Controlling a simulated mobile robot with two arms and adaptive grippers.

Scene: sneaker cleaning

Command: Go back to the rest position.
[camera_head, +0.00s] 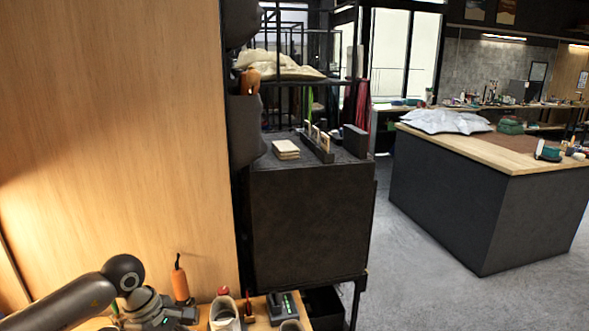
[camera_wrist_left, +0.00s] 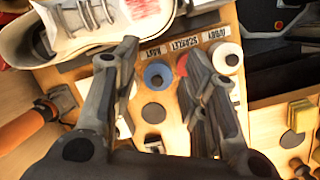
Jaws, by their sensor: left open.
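My left gripper (camera_head: 168,314) is low at the left in the head view, over the near edge of the wooden bench. In the left wrist view its two fingers (camera_wrist_left: 163,58) are spread apart, with nothing between them. A white and grey laced sneaker (camera_wrist_left: 90,28) lies beyond the fingertips at the top left of that view, apart from them. A pale shoe-like item (camera_head: 224,314) shows at the bottom of the head view, partly cut off. My right gripper is not in view.
An orange-handled tool (camera_head: 180,282) stands beside my left gripper and also shows in the wrist view (camera_wrist_left: 22,128). A labelled wooden rack (camera_wrist_left: 170,105) holds round blue (camera_wrist_left: 158,75) and white (camera_wrist_left: 226,57) items. A tall wooden panel (camera_head: 110,140) stands behind; grey floor (camera_head: 425,285) is clear at right.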

